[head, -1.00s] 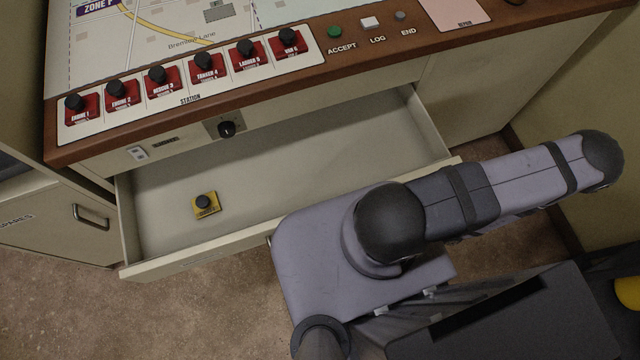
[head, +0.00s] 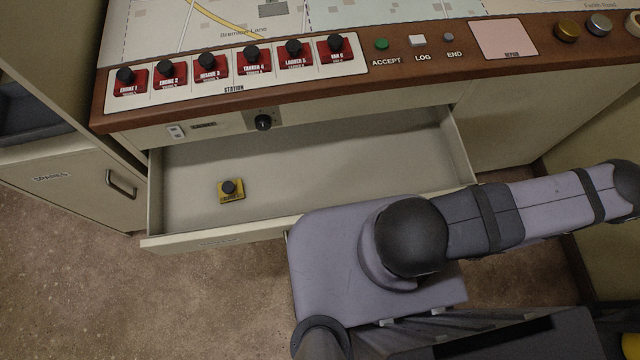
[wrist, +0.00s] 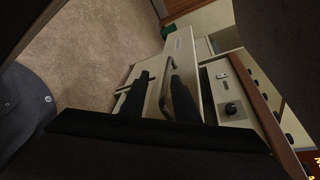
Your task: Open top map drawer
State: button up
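The top map drawer (head: 300,160) is pulled well out below the console top in the head view. Its pale interior holds one small yellow tile with a black knob (head: 230,190). My arm covers the right part of the drawer front, so the handle is hidden there. In the wrist view, a bar handle (wrist: 167,84) sits on the pale drawer front (wrist: 150,69). My gripper (wrist: 160,77) has its two dark fingers apart, with the handle between or just beyond them. A gap shows beside the handle; contact is not clear.
The wooden-edged console top (head: 440,68) carries a row of red station tiles (head: 212,78) and buttons. A black knob (head: 263,122) is on the panel above the drawer. A spares cabinet (head: 75,185) stands at left. Brown floor (head: 190,300) is clear in front.

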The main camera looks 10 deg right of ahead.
jog(key=s+d+r+n+g+h+p, duration=0.25)
jog(key=s+n+g+h+p, duration=0.45)
jog(key=n+g+h+p, duration=0.6)
jog(key=w+a+r+n+t+h+p, duration=0.1)
jog(key=w+a+r+n+t+p, duration=0.25)
jog(key=a+n+t+p, duration=0.5)
jog(key=w+a+r+n+t+h+p, duration=0.1)
jog(key=w+a+r+n+t+p, duration=0.3)
jog(key=p, duration=0.8)
notch_tip(320, 180, down, 8)
jog(key=w+n+b, duration=0.1)
jog(key=w+b, duration=0.1)
jog(key=b, duration=0.3)
jog(key=shift+w+d+f, duration=0.15)
jog(key=shift+w+d, duration=0.05)
jog(key=shift+d, duration=0.15)
